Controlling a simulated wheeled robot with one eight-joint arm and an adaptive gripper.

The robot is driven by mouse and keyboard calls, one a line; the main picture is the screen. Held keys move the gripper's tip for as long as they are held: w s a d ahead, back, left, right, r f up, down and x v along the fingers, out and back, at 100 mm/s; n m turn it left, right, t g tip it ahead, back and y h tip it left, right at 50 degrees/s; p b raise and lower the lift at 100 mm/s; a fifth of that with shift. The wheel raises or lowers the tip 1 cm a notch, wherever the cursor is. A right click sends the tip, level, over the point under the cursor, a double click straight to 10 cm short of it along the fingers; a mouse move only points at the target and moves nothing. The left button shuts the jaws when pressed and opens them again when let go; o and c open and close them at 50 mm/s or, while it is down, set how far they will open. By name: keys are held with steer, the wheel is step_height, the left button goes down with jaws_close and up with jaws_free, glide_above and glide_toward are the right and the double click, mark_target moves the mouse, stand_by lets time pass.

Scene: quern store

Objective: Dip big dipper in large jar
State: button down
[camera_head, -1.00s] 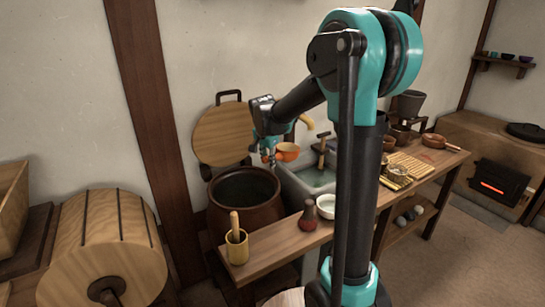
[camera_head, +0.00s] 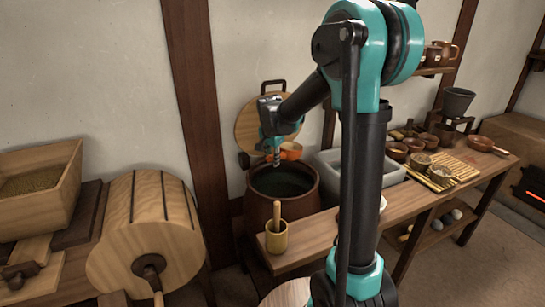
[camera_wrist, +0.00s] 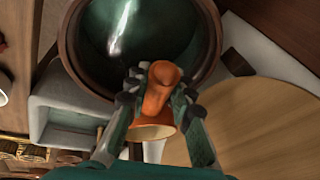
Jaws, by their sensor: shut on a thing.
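The large jar (camera_head: 262,214) is a wide brown vessel with a dark interior, upright and open behind the bench. Its rim (camera_wrist: 72,50) fills the top of the wrist view, with a glossy green inside. The orange big dipper (camera_wrist: 158,90) is gripped between the fingers of my gripper (camera_wrist: 157,98). Its narrow end points to the jar's opening and its pale open bowl faces the bottom of the wrist view. In the head view my gripper (camera_head: 276,158) is over the back of the jar, the dipper's orange bowl (camera_head: 291,151) just right of it, above the rim.
A round wooden lid (camera_head: 250,122) leans on the wall behind the jar. A grey basin (camera_head: 393,172) stands right of it. A yellow cup (camera_head: 276,240) with a wooden stick stands on the bench (camera_head: 312,240) in front. A wooden drum (camera_head: 130,235) is at left.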

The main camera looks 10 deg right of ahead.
step_height(320, 180, down, 15)
stand_by(2.8)
steer(key=shift+f, duration=0.3)
stand_by(4.2)
